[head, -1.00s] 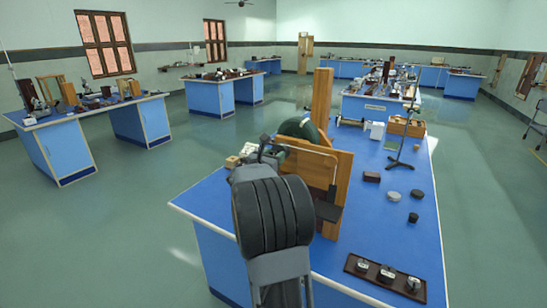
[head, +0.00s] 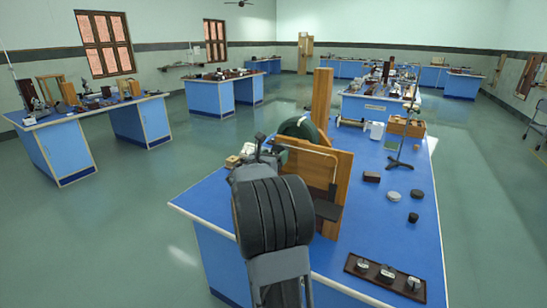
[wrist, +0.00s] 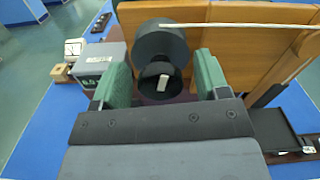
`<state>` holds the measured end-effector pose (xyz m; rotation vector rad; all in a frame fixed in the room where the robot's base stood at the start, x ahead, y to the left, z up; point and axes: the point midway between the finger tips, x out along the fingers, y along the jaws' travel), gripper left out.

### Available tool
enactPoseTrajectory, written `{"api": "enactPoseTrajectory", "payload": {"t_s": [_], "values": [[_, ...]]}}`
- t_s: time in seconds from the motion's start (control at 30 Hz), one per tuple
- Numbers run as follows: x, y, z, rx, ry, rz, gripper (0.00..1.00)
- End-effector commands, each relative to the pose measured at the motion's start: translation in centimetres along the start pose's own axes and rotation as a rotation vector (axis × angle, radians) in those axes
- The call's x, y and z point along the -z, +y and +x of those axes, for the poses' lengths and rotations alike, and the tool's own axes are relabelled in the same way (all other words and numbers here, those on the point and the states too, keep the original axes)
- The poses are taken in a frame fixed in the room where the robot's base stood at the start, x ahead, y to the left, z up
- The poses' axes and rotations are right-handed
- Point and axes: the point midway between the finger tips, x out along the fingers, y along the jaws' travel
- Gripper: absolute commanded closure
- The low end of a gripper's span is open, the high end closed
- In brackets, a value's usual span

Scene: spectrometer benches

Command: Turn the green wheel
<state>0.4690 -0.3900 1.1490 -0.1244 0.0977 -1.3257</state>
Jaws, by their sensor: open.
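The green wheel (head: 299,126) is a dark green disc on a wooden stand on the near blue bench. Its lower part is hidden behind the stand's upright board (head: 325,170). My gripper (head: 268,148) is just left of the board and near the wheel, partly hidden by my arm in the head view. In the wrist view my gripper (wrist: 160,62) is open, its two green-padded fingers wide apart. A dark round cylinder (wrist: 160,40) is ahead of the gap, close to the fingertips. I cannot tell whether anything touches it.
A wooden post (head: 321,97) rises behind the wheel, and a thin rod crosses the board's face. Small boxes (wrist: 74,48) lie left of my gripper. A dark tray (head: 385,277) is at the bench's front right. A retort stand (head: 405,130) stands farther right.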

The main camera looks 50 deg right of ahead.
Motion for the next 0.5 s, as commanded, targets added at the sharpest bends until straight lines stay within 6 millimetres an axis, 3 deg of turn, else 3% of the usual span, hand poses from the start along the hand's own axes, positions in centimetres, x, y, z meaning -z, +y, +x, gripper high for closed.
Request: {"api": "enactPoseTrajectory", "payload": {"t_s": [0.17, 0.5], "values": [[0.0, 0.1, -1.1, -0.003, -0.001, 0.001, 0.32], [0.1, 0.1, -7.8, -0.005, -0.002, 0.002, 0.32]]}}
